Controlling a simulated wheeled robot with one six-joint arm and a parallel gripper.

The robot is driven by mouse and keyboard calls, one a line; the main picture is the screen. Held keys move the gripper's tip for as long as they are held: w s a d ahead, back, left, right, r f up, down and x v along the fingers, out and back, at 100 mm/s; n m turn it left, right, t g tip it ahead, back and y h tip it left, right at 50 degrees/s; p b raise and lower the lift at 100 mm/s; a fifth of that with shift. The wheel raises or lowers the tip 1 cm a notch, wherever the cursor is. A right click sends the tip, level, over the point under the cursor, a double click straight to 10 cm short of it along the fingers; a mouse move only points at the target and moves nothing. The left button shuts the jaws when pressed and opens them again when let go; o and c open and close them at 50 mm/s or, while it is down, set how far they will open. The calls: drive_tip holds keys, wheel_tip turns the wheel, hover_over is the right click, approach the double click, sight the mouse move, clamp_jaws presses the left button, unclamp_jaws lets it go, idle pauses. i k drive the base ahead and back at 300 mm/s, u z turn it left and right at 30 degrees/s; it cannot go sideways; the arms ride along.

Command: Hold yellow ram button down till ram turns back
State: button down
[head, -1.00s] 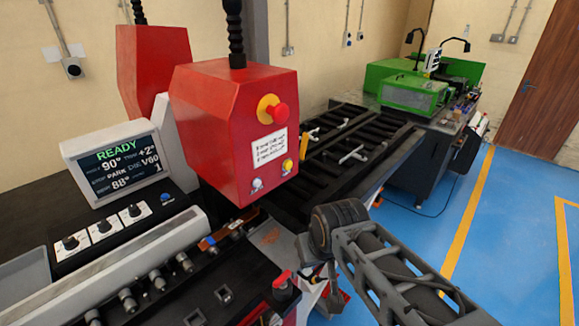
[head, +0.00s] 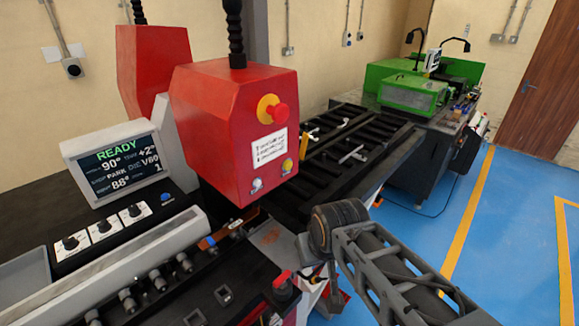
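The yellow ram button (head: 287,165) sits low on the right of the red machine head's front face, below a white label. Nothing touches it. A white button (head: 256,185) is to its left, and a red mushroom stop button (head: 277,112) on a yellow ring is above. The screen (head: 112,164) reads READY, with 90° and 88° among its lines. My arm reaches in from the lower right. My gripper (head: 318,282) hangs below the wrist, low and right of the red head, apart from the button. It is small and partly hidden, so its finger opening is unclear.
The red machine head (head: 225,140) stands over the black bed. A black slatted table (head: 335,150) lies behind it, with a green machine (head: 412,92) beyond. Blue floor (head: 420,225) is clear at right.

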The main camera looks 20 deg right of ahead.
sight(288, 164)
drive_tip(key=k, duration=1.25)
drive_tip(key=u, duration=0.25)
drive_tip(key=i, duration=0.7)
drive_tip(key=u, duration=0.4)
